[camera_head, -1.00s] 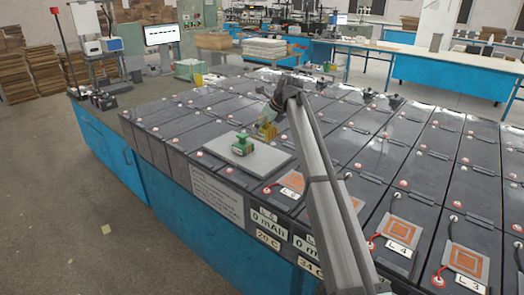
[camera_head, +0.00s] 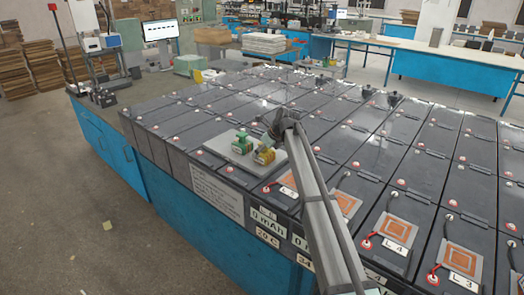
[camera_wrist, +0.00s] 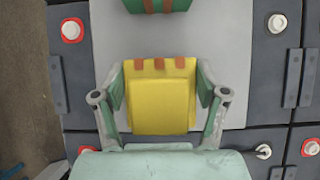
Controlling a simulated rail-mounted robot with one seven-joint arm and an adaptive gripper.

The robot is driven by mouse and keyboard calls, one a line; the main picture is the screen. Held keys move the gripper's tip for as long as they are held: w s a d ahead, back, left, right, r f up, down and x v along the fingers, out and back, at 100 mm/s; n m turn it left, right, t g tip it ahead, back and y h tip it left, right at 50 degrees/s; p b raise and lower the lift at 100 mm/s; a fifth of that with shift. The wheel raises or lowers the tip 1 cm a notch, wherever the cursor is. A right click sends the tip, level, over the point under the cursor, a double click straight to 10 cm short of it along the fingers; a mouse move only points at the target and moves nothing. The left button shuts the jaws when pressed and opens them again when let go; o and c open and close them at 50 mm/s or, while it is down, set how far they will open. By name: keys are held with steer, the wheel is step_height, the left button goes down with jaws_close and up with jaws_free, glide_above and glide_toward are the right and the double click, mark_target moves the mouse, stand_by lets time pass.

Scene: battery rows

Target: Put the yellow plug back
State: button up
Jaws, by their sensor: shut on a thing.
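The yellow plug (camera_head: 265,154) is at the right part of a light grey plate (camera_head: 218,145) lying on the battery tops. My gripper (camera_head: 272,143) is shut on it from above. In the wrist view the yellow plug (camera_wrist: 160,97), with brown-orange contacts along its far edge, sits between both fingers (camera_wrist: 160,100). A green plug (camera_head: 242,142) stands on the plate, just left of the yellow one. Its near edge shows in the wrist view (camera_wrist: 157,5), apart from the yellow plug. I cannot tell whether the yellow plug touches the plate.
Rows of dark batteries (camera_head: 365,155) with red and white terminals surround the plate. Orange-patterned pads (camera_head: 399,229) with cables lie on the front batteries at right. A monitor (camera_head: 160,31) stands at the back left. The floor at left is open.

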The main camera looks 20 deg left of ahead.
steer(key=shift+f, duration=0.1)
steer(key=o, duration=1.3)
steer(key=b+v, duration=0.2)
steer(key=v, duration=1)
steer(key=shift+b, duration=0.3)
